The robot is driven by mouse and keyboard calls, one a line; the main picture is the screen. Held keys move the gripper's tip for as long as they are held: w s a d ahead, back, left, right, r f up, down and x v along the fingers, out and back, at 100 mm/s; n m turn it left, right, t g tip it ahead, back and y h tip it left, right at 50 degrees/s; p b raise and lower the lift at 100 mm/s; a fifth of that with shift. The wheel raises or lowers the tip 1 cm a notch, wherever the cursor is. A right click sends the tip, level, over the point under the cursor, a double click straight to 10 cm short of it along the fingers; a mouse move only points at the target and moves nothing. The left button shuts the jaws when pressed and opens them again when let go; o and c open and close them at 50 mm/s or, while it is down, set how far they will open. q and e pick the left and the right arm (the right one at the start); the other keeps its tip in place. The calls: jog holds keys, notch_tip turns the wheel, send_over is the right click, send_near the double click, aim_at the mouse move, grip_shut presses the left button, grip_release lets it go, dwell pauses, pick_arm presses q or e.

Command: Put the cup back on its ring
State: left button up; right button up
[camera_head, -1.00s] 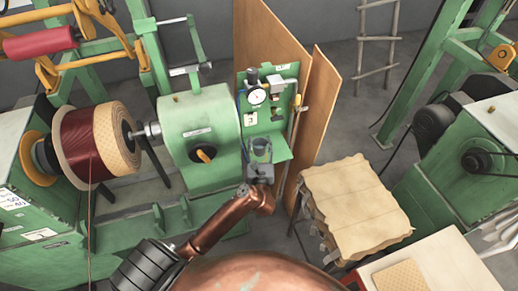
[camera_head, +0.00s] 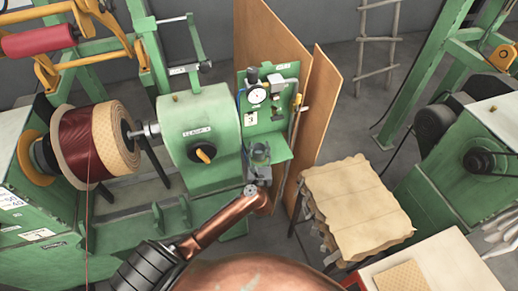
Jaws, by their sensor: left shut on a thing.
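A small grey-green see-through cup (camera_head: 260,155) is in front of the green gauge panel, low on it in the head view. My left gripper (camera_head: 259,170) is at the end of the copper-coloured arm from the lower left, shut on the cup. Gripper and cup are small here, so the finger detail is unclear. I cannot clearly make out the ring, nor tell whether the cup touches it. My right gripper is out of view.
The green panel carries a round gauge (camera_head: 257,95) and a small ledge (camera_head: 279,150). A wooden board (camera_head: 318,110) stands to its right. The green winding machine (camera_head: 200,140) is close on the left. A paper-covered stack (camera_head: 357,200) stands at the right.

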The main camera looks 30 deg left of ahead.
pick_arm(q)
jog(key=o, duration=1.2)
jog(key=shift+f, duration=0.1)
jog(key=shift+r, duration=0.2)
jog(key=b+v, duration=0.1)
jog(key=v, duration=1.1)
jog(key=shift+s, duration=0.1)
